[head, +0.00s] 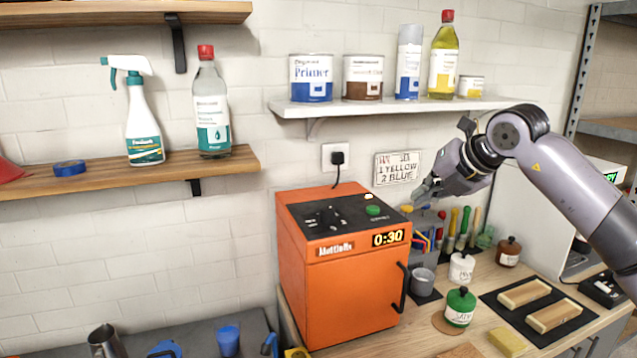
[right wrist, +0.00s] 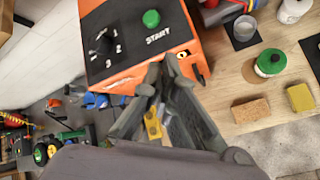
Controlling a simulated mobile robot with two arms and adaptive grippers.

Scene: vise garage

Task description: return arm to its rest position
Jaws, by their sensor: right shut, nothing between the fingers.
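My right arm comes in from the right in the head view, and my right gripper (head: 419,199) hangs in the air to the right of the orange machine's top panel, in front of the wall. The gripper is shut and empty; its closed fingers also show in the right wrist view (right wrist: 168,66). The orange machine (head: 345,300) has a green button (head: 373,210), a knob and a lit display reading 0:30. In the right wrist view the green START button (right wrist: 151,18) lies just beyond the fingertips, apart from them. My left gripper is not in view.
Right of the machine, the wooden bench holds a grey cup (head: 424,281), a green-lidded jar (head: 460,307), a white jar (head: 462,267) and two wooden blocks on a black mat (head: 541,312). A white shelf (head: 400,107) with cans and bottles hangs above. A wooden shelf (head: 100,180) is at left.

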